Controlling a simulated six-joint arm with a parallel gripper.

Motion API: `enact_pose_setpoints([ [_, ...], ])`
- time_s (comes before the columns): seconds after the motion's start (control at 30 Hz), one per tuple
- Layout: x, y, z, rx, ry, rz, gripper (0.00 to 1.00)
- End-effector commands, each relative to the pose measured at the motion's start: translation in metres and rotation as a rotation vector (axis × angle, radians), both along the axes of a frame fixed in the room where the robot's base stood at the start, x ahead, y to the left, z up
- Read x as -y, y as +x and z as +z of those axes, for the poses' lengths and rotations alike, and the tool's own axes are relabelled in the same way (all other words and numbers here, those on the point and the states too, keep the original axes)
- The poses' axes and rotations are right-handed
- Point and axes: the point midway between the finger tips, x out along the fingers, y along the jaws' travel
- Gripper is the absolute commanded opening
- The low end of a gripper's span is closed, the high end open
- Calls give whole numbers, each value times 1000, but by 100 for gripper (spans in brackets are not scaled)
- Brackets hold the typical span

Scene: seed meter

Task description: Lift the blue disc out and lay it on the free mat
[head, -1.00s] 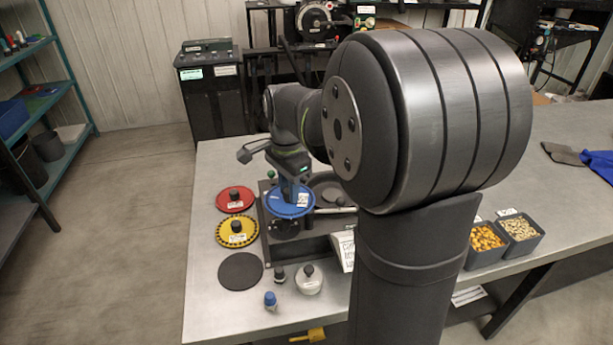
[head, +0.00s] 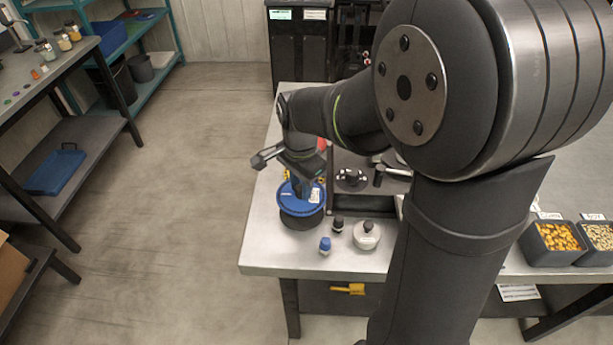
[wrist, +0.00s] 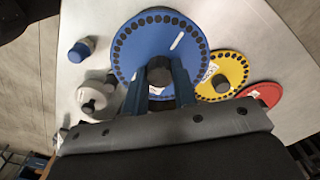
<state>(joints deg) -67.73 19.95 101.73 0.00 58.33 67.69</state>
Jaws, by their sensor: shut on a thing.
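The blue disc (head: 302,197) has a ring of dark holes and a white label. The mat is hidden there.
The yellow disc (wrist: 222,75) and red disc (wrist: 262,94) lie beside the blue one, mostly hidden by my arm in the head view. A small blue-capped bottle (head: 325,246), a dark knob (head: 338,223) and a pale knobbed weight (head: 366,235) stand close to the right, near the table's front edge.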

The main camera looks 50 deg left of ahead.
Motion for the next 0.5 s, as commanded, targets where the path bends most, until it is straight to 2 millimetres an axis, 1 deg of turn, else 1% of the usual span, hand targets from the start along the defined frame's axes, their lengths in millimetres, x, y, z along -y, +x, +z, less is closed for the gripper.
enact_pose_setpoints([
  [0.1,1,0,-14,-1,-2,0,1],
  [0.3,1,0,-35,-1,-2,0,1],
  [0.5,0,0,-48,0,0,0,1],
])
